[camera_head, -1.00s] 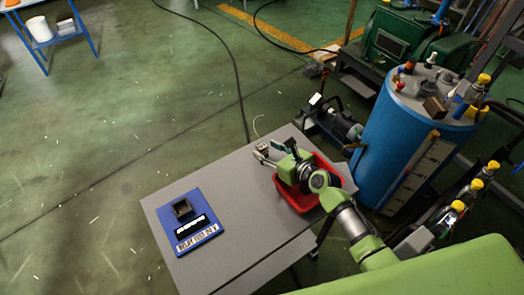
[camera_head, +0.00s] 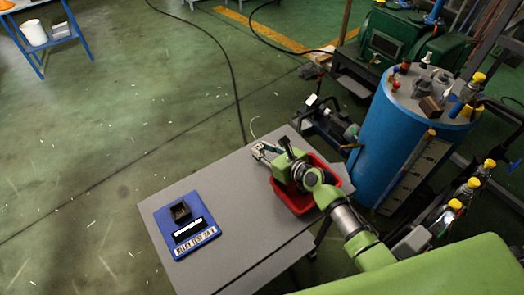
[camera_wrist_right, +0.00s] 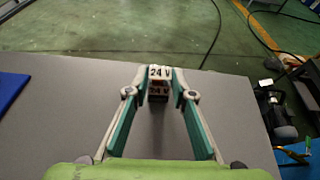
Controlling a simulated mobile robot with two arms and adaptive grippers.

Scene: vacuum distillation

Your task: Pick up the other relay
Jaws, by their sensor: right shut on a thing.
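My right gripper (camera_head: 263,151) is low over the grey table, near its far edge. In the right wrist view its two fingers (camera_wrist_right: 159,76) are closed at the tips on a small relay (camera_wrist_right: 159,89) marked "24 V". The relay sits between the fingertips, its lettered faces towards the camera. In the head view the fingers mostly hide it, and I cannot tell whether it touches the tabletop. My left gripper is not in view.
A blue relay test board (camera_head: 193,251) with a dark open box (camera_head: 180,212) lies on the grey table (camera_head: 232,226). A red bin (camera_head: 302,204) stands under my right arm. A blue tank (camera_head: 398,140) stands beyond at the right. The table between board and bin is clear.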

